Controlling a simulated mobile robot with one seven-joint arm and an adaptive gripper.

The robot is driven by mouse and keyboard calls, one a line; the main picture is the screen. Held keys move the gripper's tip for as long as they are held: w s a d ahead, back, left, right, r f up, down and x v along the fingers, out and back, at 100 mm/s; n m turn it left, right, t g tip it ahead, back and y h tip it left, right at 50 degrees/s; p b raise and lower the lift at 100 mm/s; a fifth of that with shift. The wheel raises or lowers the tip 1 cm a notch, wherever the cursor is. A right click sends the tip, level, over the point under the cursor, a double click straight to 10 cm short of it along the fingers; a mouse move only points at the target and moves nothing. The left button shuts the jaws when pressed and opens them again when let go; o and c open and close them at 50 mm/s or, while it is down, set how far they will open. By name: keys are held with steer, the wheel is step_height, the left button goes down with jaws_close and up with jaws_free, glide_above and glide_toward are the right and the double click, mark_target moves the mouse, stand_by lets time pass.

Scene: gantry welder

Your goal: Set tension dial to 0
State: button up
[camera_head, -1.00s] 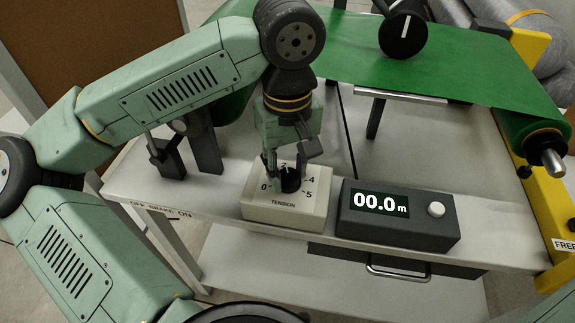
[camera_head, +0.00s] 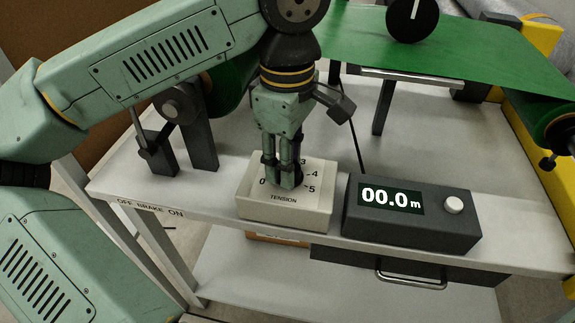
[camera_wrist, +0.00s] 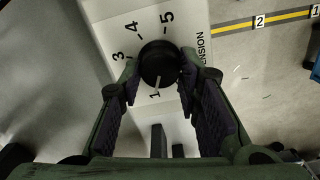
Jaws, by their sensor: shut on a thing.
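The tension dial is a round black knob (camera_wrist: 159,64) with a white pointer line, on a pale box (camera_head: 268,208) marked TENSION with a number scale. In the wrist view the pointer is toward the 1. My gripper (camera_head: 285,184) points down over the box. In the wrist view my gripper (camera_wrist: 159,72) has one finger on each side of the knob and is shut on it. In the head view the fingers hide most of the knob.
A dark counter box (camera_head: 412,218) reading 00.0 m with a white button stands right of the tension box. Brake levers (camera_head: 160,150) stand to the left. The white bench is otherwise clear nearby.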

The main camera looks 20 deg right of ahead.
steer(key=n+b, duration=0.1)
steer(key=n, duration=0.3)
steer(key=shift+f+n+b, duration=0.1)
steer(key=shift+n+b, duration=0.2)
steer(key=n+b, duration=0.1)
steer(key=n, duration=0.3)
steer(key=shift+s+n, duration=0.15)
steer(key=shift+n, duration=0.25)
steer(key=o, duration=1.1)
steer(key=shift+o, duration=0.2)
step_height(320, 180, up, 12)
